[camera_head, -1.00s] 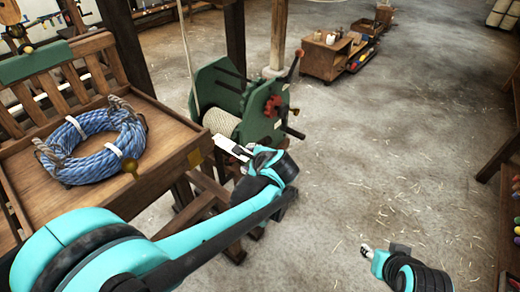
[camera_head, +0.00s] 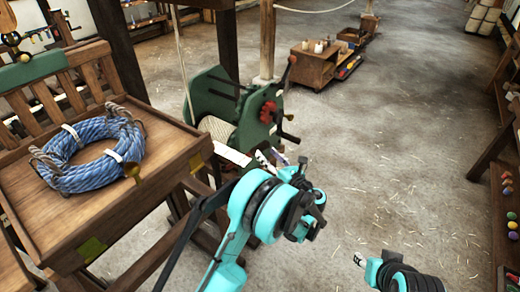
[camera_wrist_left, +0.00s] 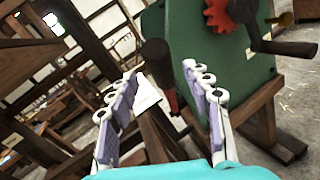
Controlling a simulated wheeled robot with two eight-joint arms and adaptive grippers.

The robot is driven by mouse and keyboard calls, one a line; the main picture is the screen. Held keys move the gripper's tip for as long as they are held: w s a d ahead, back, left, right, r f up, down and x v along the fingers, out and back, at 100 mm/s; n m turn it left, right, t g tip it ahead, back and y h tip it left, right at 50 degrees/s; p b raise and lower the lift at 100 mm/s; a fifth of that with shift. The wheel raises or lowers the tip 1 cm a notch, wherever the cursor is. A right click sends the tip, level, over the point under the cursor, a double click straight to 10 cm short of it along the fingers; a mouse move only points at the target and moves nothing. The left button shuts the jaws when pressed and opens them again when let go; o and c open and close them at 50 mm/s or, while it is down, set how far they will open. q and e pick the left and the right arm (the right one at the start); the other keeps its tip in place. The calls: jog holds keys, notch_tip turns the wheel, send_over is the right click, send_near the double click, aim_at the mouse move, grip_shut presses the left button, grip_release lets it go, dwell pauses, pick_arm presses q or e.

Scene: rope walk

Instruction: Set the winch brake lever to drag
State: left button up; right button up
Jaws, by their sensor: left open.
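The green winch (camera_head: 215,92) stands beyond my left gripper, with a red gear wheel (camera_head: 268,111) and a dark crank (camera_head: 287,136) on its side. A dark-red upright lever (camera_head: 287,70) rises at its far right. In the left wrist view a dark-red lever (camera_wrist_left: 168,92) with a dark knob shows beyond and between the fingertips; I cannot tell whether it is the same lever. My left gripper (camera_head: 274,158) is open and empty, fingers pointing at the winch; contact with the lever is not visible. My right gripper (camera_head: 359,259) is at the lower right, its jaws unclear.
A wooden bench (camera_head: 105,215) with a blue rope coil (camera_head: 88,150) stands at the left. A white plate (camera_head: 232,155) lies near the left fingers. A wooden cart (camera_head: 313,66) stands farther back, shelving (camera_head: 497,150) at the right. The floor between is clear.

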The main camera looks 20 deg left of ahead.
aim_at(261, 148)
pick_arm(q)
jog(key=shift+b+x, duration=0.4)
jog(key=shift+x, duration=2.2)
jog(key=shift+c, duration=0.3)
grip_shut()
